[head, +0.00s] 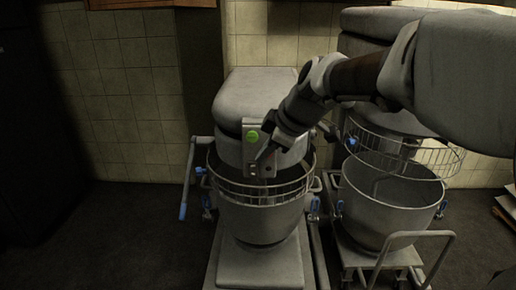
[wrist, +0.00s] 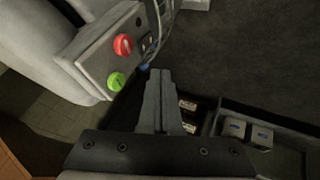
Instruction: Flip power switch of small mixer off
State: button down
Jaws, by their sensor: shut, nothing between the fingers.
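The small mixer (head: 253,93) stands left of centre in the head view, a grey machine with a steel bowl (head: 260,222) below its head. Its control panel (head: 249,157) faces me. In the wrist view the panel (wrist: 98,58) carries a red button (wrist: 123,44) and a green button (wrist: 115,82). Small dark switch-like parts (wrist: 146,45) sit at its right edge, partly hidden; I cannot read their position. My gripper (wrist: 158,73) is shut and empty, its tips beside the panel's lower right edge. In the head view my gripper (head: 264,153) is in front of the panel; contact is unclear.
A wire guard (head: 262,191) rings the bowl's top. A lever with a blue grip (head: 183,211) stands out at left. A second mixer with a bowl (head: 388,205) and a cart handle (head: 425,236) stand close at right. Floor at left (head: 110,230) is clear.

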jog(key=v, duration=0.5)
jog(key=shift+w+r+p, duration=0.15)
jog(key=shift+w+p, duration=0.2)
jog(key=shift+w, duration=0.05)
jog(key=s+d+f+m+h, duration=0.25)
jog(key=s+d+m, duration=0.2)
jog(key=s, duration=0.35)
jog(key=s+d+f+m+h, duration=0.1)
jog(key=s+d+f+m, duration=0.2)
jog(key=s+m, duration=0.35)
jog(key=s+d+f+m+h, duration=0.1)
jog(key=s+d+f+m, duration=0.3)
jog(key=s, duration=0.5)
notch_tip(320, 180, up, 16)
jog(key=w+m+p, duration=0.1)
jog(key=p, duration=1.3)
jog(key=shift+a+f+p, duration=0.15)
jog(key=shift+a+p, duration=0.1)
jog(key=shift+p, duration=0.05)
jog(key=shift+w, duration=0.1)
